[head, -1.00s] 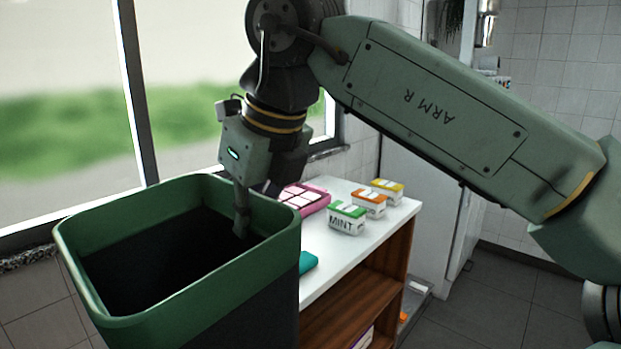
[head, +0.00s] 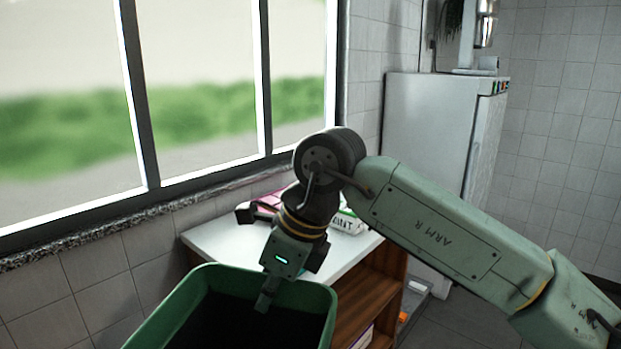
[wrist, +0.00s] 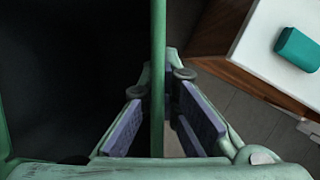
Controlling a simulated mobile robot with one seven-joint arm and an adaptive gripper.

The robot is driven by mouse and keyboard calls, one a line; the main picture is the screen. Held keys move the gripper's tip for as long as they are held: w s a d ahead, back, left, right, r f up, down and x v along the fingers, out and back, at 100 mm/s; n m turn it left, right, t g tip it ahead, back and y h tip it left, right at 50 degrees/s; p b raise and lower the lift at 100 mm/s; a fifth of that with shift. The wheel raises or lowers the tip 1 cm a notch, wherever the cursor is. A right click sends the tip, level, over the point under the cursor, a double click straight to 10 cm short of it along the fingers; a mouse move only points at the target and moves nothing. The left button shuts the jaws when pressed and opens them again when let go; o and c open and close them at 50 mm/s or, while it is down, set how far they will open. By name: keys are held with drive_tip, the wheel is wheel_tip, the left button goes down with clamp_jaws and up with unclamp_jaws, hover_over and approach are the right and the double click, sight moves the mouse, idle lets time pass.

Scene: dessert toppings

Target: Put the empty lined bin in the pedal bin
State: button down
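The lined bin has a green rim (head: 318,288) and a dark, empty-looking inside; its lower part is cut off in the head view. My gripper (head: 266,300) is over its far side, one finger dipping inside. In the wrist view the rim (wrist: 158,45) runs between the fingers of my gripper (wrist: 161,85), with gaps on both sides of it. The pads look apart, so the gripper straddles the rim without visibly pinching it. I see no pedal bin in either view.
A white-topped wooden counter (head: 215,243) stands just behind and right of the bin. It holds a MINT box (head: 346,222), a pink container (head: 270,203) and a teal item (wrist: 298,48). A white fridge (head: 430,130) stands behind. Open floor (head: 450,322) lies at right.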

drive_tip(key=w+d+f+n+g+h, duration=0.1)
drive_tip(key=f+n, duration=0.6)
drive_tip(key=f, duration=1.1)
drive_tip(key=w+d+f+n+g+h, duration=0.1)
drive_tip(key=f+n, duration=0.6)
drive_tip(key=f, duration=1.2)
drive_tip(key=w+d+f+n+g+h, duration=0.2)
drive_tip(key=f+n, duration=0.5)
drive_tip(key=f, duration=1.2)
drive_tip(key=shift+w+d+f+g, duration=0.15)
drive_tip(key=shift+w+d+g, duration=0.3)
drive_tip(key=shift+d+g, duration=0.55)
drive_tip(key=shift+d, duration=0.15)
wheel_tip(320, 180, down, 2)
drive_tip(key=shift+w+f+b, duration=0.1)
drive_tip(key=shift+b, duration=1.05)
